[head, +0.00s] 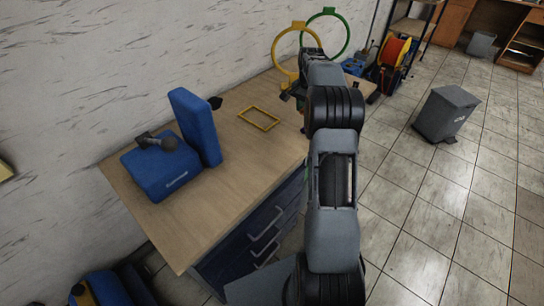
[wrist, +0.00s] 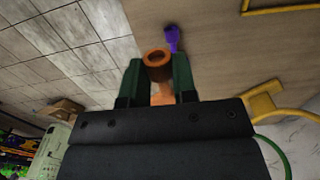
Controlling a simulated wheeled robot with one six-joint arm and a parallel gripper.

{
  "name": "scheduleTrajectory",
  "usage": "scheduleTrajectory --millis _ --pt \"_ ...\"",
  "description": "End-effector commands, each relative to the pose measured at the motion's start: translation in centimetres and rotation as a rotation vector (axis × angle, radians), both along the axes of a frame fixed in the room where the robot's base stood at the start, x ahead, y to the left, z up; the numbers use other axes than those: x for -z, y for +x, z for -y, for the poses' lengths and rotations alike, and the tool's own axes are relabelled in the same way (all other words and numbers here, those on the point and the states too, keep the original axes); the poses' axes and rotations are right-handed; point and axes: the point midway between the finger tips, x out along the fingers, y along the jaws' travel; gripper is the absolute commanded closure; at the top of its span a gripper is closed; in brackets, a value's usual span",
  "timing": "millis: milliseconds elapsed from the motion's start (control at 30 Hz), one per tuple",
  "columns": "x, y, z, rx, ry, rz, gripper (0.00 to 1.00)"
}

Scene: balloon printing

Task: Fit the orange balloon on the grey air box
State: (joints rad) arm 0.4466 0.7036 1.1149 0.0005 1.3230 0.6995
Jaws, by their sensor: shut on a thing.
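The orange balloon (wrist: 158,56) is between the two dark green fingers of my gripper (wrist: 158,72) in the wrist view, its round open mouth showing beyond the fingertips. My gripper is shut on it. In the head view my gripper (head: 293,92) is over the far right part of the desk; my arm partly hides it and I cannot make out the balloon there. A grey box (head: 445,112) stands on the floor at the right; I cannot tell whether it is the air box. No other grey box is clear on the desk.
The wooden desk (head: 235,155) carries a blue machine (head: 165,170) with an upright blue panel (head: 195,125), and a flat yellow frame (head: 252,122). A yellow ring (head: 276,43) and green ring (head: 349,36) stand at its far end. A purple balloon (wrist: 172,38) lies close beyond my fingertips.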

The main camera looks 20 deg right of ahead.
Motion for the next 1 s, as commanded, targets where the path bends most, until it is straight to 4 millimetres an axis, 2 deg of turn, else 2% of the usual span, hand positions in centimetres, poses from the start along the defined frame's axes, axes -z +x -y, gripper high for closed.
scheduleTrajectory --millis 167,400,467,500,700,1000 --pt "1.0 -0.6 -2.2 -0.006 0.000 -0.001 0.87" --pt "3.7 -2.6 -8.0 -0.010 0.000 -0.001 0.87" --pt "4.4 -3.1 -9.3 -0.008 0.000 -0.002 0.87" --pt "5.3 -3.2 -9.8 -0.008 0.001 -0.004 0.87" --pt "8.0 -3.9 -11.8 -0.006 0.000 -0.002 0.87" --pt "9.2 -4.2 -12.8 -0.005 0.000 0.000 0.87"
